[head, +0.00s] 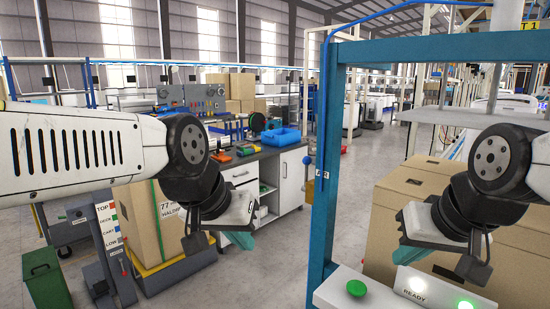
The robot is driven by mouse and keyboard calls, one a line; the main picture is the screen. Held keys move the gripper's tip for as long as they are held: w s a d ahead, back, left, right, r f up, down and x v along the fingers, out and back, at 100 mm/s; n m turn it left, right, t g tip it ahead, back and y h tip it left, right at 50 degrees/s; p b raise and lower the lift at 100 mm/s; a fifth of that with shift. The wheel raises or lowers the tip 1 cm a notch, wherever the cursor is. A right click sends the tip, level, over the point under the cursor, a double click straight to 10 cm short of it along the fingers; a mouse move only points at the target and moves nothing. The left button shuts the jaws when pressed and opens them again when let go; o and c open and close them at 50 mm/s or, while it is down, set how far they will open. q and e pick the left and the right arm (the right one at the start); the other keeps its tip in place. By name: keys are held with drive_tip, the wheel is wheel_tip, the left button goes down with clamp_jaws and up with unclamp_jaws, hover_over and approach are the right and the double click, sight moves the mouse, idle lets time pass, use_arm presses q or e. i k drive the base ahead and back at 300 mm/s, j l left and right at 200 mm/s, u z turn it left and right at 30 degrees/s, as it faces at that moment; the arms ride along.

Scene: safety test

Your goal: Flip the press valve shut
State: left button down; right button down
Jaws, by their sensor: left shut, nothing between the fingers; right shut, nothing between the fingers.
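A blue air line runs down the left post of the teal press frame (325,120). A small blue fitting, which looks like the press valve (308,161), sits on this line at the post, beside a small label. Its lever position is too small to tell. My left gripper (240,240) is left of and lower than the valve, apart from it, with its teal fingers shut and empty. My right gripper (411,256) is right of the post, inside the frame and above the control panel, also shut and empty.
The white control panel (385,295) has a green button (356,288) and a lit READY sign. Cardboard boxes (400,205) stand behind the frame. Open floor lies between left gripper and post.

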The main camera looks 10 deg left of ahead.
sight(307, 160)
drive_tip(key=u, duration=0.15)
drive_tip(key=i+j+z, duration=0.1)
drive_tip(key=i+j, duration=0.8)
